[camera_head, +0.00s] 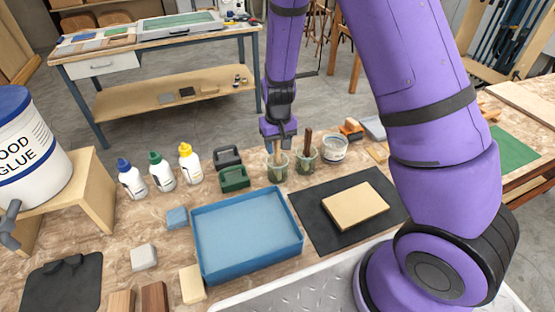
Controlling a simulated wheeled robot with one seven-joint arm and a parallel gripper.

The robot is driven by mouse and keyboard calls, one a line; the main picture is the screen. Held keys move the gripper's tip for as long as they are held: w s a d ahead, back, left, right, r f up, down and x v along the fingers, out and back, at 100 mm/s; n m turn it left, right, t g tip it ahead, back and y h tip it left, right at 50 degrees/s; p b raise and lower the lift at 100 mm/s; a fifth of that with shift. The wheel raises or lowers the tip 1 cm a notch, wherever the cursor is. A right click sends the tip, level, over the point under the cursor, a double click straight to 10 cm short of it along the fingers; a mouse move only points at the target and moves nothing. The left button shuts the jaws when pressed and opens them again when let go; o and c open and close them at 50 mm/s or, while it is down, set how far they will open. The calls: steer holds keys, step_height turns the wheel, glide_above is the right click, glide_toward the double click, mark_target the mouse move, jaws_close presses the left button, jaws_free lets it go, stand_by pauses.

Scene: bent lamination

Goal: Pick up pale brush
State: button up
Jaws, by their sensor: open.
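The pale brush (277,158) stands with its light wooden handle up in a clear greenish jar (279,172) at the back of the bench. My gripper (278,148) points down right over this jar, with its fingertips around or beside the top of the pale handle. I cannot tell if they touch it. The gripper is open. A dark brown brush (307,143) stands in a second jar (306,160) just to the right. The lower parts of both brushes are hard to make out through the jars.
A white tub (334,148) stands right of the jars, and green and dark clamp-like blocks (233,178) stand left. A blue tray (247,273) and a black mat (312,213) with a wooden board (355,205) lie in front. Several glue bottles (162,172) stand further left.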

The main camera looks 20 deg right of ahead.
jaws_close()
steer(key=shift+r, duration=0.1)
